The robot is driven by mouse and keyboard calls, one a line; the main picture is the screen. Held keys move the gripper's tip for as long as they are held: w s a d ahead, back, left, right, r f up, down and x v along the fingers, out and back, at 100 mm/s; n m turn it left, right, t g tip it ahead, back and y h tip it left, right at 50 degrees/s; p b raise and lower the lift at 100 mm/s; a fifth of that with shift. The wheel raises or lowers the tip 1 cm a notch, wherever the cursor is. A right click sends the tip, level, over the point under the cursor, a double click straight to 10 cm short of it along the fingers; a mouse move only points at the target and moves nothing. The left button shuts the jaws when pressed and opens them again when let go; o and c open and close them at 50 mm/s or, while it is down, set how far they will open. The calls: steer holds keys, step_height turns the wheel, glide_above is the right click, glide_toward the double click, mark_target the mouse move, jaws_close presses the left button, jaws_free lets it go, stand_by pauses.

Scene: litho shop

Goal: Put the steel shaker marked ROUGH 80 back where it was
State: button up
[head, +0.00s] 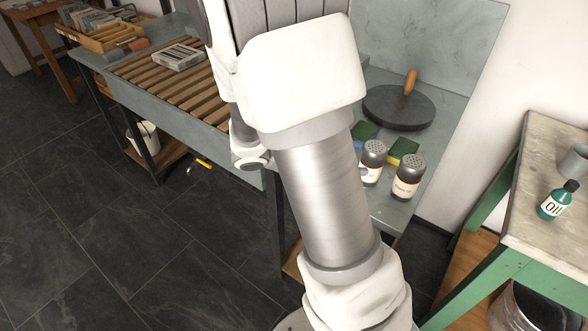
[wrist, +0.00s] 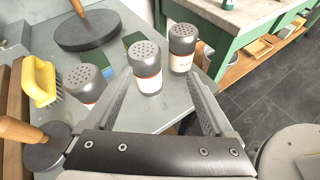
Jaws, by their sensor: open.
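Three steel shakers with perforated domed tops and pale labels stand upright on the grey bench top (wrist: 215,88) in the wrist view: a left one (wrist: 87,83), a middle one (wrist: 146,67) and a right one (wrist: 182,48). I cannot read any label, so I cannot tell which is ROUGH 80. Two shakers show in the head view, a nearer-centre one (head: 373,162) and a right one (head: 408,178). My gripper (wrist: 163,82) is open and empty, with the middle shaker showing between and beyond its fingers. My arm hides the gripper in the head view.
A dark disc with a wooden handle (head: 399,108) stands further back. A yellow brush (wrist: 41,80) and another wooden-handled disc (wrist: 45,150) are at left in the wrist view. A worktable with an OIL bottle (head: 557,201) stands right.

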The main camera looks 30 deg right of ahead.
steer(key=s+a+r+m+t+y, duration=0.2)
steer(key=s+a+r+m+y, duration=0.1)
steer(key=a+r+m+y, duration=0.1)
steer(key=s+a+r+m+t+y, duration=0.2)
steer(key=a+m, duration=0.4)
steer(key=a, duration=0.3)
steer(key=s+a+r+m+t+y, duration=0.2)
steer(key=s+a+r+m+y, duration=0.2)
steer(key=a+r+m+y, duration=0.1)
steer(key=shift+s+a+r+t+y, duration=0.4)
steer(key=shift+a+y, duration=0.4)
steer(key=shift+y, duration=0.3)
steer(key=shift+r, duration=0.15)
